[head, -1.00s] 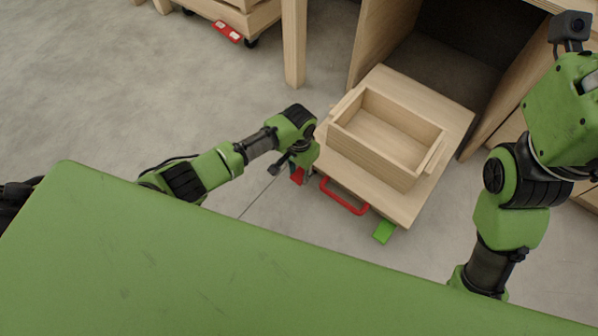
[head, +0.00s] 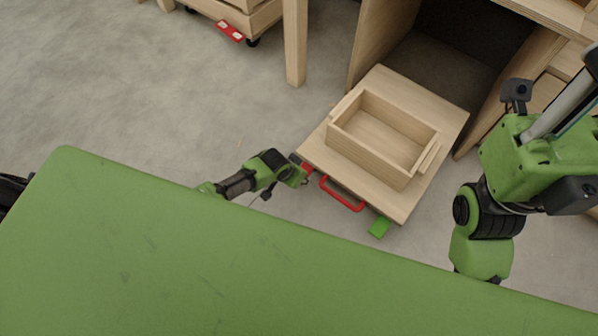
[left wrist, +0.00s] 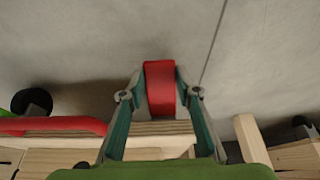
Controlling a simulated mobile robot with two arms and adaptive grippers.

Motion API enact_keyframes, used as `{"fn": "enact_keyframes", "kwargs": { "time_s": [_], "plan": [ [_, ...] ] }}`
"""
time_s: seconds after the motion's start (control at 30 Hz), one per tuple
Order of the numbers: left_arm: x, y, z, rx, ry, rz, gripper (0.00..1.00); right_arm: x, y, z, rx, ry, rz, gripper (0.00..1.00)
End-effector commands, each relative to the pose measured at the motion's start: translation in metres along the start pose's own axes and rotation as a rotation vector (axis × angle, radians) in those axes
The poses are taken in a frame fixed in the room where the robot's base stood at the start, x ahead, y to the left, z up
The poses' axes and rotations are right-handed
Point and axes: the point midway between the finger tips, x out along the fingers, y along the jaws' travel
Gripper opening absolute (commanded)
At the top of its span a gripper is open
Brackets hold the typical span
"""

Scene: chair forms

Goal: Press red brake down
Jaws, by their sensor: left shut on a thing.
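The red brake (left wrist: 160,88) is a short red pedal at the cart's edge. In the left wrist view it stands between the two teal fingers of my left gripper (left wrist: 160,100), which is shut on it. In the head view the brake (head: 307,169) shows as a small red patch at the cart's left corner, partly hidden by my left gripper (head: 300,170). My right arm is at the right of the head view; its fingers do not show.
The wooden cart (head: 395,207) carries an open wooden box (head: 372,170). A red handle (head: 342,204) and a green pedal (head: 379,228) are on its near edge. A wooden cabinet (head: 378,45) stands behind. Another cart with a red pedal (head: 230,31) is at the top left. Floor is clear left.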

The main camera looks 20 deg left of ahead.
Motion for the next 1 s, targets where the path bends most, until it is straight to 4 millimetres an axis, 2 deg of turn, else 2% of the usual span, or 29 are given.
{"fn": "enact_keyframes", "kwargs": {
  "time_s": [0.4, 0.43, 0.5, 0.83, 1.0],
  "plan": [
    [0.0022, 0.0002, 0.0009, 0.001, 0.028, 0.0, 0.0, -0.0006, -0.0001, 0.0004, 0.0, -0.001, 0.0, 0.28],
    [0.0022, 0.0002, 0.0009, 0.001, 0.028, 0.0, 0.33, -0.0006, -0.0001, 0.0004, 0.0, -0.001, 0.0, 0.28],
    [0.0022, 0.0002, 0.0009, 0.001, 0.028, 0.0, 0.47, -0.0007, -0.0001, 0.0004, 0.0, -0.002, 0.0, 0.28],
    [0.0016, 0.0002, 0.0005, 0.0, 0.027, 0.0, 0.47, -0.0003, 0.0001, -0.0006, 0.0, 0.001, 0.0, 0.28],
    [-0.0052, -0.0002, 0.0012, 0.001, 0.027, 0.0, 0.47, -0.0003, 0.0001, -0.0005, 0.0, 0.0, 0.0, 0.28]
  ]
}}
